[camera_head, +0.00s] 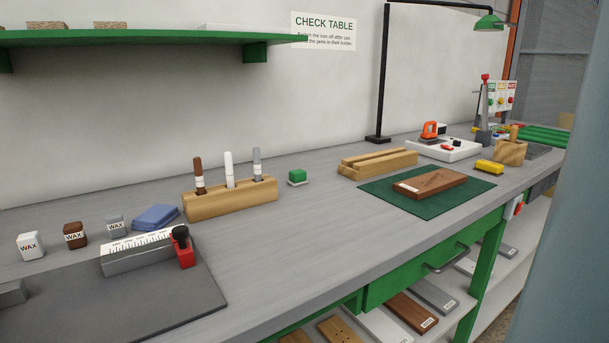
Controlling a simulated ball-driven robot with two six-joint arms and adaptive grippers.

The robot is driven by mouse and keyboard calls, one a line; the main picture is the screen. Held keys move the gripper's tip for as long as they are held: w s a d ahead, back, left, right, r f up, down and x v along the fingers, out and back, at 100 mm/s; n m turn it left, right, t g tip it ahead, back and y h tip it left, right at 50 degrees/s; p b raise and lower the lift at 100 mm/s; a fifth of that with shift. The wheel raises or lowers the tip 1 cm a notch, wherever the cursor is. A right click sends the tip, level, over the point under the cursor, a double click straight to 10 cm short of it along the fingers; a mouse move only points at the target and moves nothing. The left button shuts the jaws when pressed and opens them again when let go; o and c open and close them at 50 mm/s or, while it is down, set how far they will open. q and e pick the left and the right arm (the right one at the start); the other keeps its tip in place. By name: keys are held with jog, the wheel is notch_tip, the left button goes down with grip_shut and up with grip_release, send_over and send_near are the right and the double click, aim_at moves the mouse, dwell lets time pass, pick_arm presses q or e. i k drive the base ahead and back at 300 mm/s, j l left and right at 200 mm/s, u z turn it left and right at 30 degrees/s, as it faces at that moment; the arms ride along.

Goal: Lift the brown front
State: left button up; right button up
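A brown front (440,182), a flat wooden board with a small white label at its left end, lies on a dark green mat (380,190) on the grey workbench (330,236). Nothing lies on top of it. Another brown board (411,313) with a white label lies on the shelf below the bench, among grey and white boards. Neither of my grippers is in view.
A grooved wooden block (378,162) stands behind the mat. A yellow block (489,167) and a white station (443,149) with an orange tool are beyond it. A black lamp post (384,75) rises at the back.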

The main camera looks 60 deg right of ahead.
aim_at(417, 188)
jog(key=z, duration=2.6)
jog(key=i+l+u, duration=0.1)
jog(key=u, duration=0.3)
jog(key=l+u, duration=0.1)
jog(key=u, duration=0.35)
jog(key=i+l+u, duration=0.1)
jog(key=u, duration=0.3)
jog(key=l+u, duration=0.25)
jog(key=u, duration=0.15)
